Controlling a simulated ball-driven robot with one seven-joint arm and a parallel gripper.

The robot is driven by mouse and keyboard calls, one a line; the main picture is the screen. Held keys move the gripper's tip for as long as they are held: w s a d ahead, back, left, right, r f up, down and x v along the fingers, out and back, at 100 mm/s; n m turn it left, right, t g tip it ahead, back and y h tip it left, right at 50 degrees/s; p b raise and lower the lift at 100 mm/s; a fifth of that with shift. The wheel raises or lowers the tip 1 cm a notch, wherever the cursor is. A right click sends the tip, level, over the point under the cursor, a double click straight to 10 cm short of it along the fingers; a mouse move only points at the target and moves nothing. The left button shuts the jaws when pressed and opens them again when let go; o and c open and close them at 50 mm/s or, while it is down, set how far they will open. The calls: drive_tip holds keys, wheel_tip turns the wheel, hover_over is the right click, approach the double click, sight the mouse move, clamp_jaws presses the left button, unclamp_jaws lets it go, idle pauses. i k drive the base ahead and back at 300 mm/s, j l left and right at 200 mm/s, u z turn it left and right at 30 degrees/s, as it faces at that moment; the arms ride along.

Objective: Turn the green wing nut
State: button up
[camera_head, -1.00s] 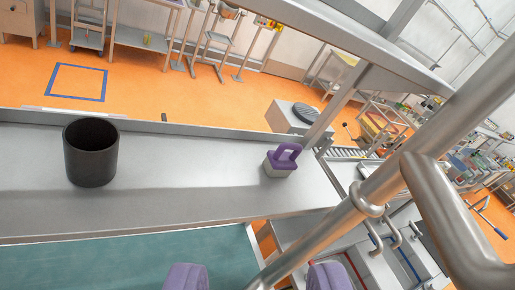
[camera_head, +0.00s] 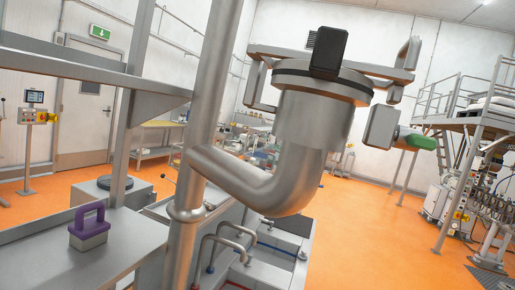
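The green wing nut (camera_head: 420,141) shows small at the right of the camera view. It sits at the outer end of a grey block (camera_head: 381,127) beside the steel pipe fitting (camera_head: 315,105), and I see it from the side. The fitting tops a thick bent pipe (camera_head: 262,185) in the middle of the view. My gripper is not in this view, so its opening and its place relative to the nut do not show.
A thick upright pipe (camera_head: 210,90) stands left of the bent pipe. A black block (camera_head: 328,52) stands on top of the fitting. A purple-handled block (camera_head: 89,228) sits on the steel bench (camera_head: 55,270) at lower left. Orange floor (camera_head: 370,235) is open at right.

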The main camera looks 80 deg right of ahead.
sight(406, 137)
drive_tip(key=k+j+z, duration=0.15)
drive_tip(key=k+z, duration=0.15)
drive_tip(key=z, duration=0.2)
drive_tip(key=k+z, duration=0.3)
drive_tip(key=z, duration=0.8)
drive_tip(key=i+l+z, duration=0.1)
drive_tip(key=l+z, duration=0.15)
drive_tip(key=l, duration=0.2)
